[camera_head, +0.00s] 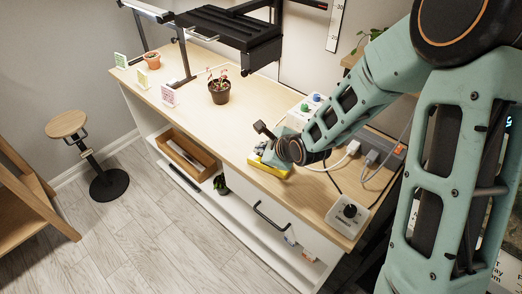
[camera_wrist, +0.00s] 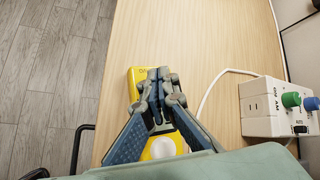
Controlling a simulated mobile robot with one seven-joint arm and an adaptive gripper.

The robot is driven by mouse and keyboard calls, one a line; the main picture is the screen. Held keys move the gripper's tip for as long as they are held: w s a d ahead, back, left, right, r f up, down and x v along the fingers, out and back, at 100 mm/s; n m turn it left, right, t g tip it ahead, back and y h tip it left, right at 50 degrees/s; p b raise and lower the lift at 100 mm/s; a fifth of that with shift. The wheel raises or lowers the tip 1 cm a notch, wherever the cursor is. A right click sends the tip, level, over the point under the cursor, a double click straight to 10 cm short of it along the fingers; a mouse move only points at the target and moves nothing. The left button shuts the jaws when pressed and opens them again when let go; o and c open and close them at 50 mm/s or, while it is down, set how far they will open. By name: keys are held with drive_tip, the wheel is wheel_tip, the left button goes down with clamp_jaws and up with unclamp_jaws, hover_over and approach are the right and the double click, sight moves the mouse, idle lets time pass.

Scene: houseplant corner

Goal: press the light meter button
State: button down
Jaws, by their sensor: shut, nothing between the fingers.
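The yellow light meter (camera_head: 272,168) lies on the wooden bench top near its front edge. In the wrist view its yellow body (camera_wrist: 134,77) shows beside and beyond my fingers, and its white dome (camera_wrist: 163,148) shows nearer the camera. My gripper (camera_wrist: 158,75) is shut and empty, with its fingertips over the meter's body. The fingers cover the middle of the meter, so I cannot see its button. I cannot tell whether the fingertips touch the meter. In the head view my wrist hides part of it.
A white box with green and blue knobs (camera_wrist: 262,108) stands to the right, with a white cable (camera_wrist: 207,97) near my gripper. A dial box (camera_head: 348,214) sits at the near bench end. A potted plant (camera_head: 219,91) stands farther left. Bench top between plant and meter is clear.

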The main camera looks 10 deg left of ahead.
drive_tip(key=shift+r, duration=0.15)
wheel_tip(320, 180, up, 6)
drive_tip(key=p, duration=0.5)
drive_tip(key=shift+p, duration=0.4)
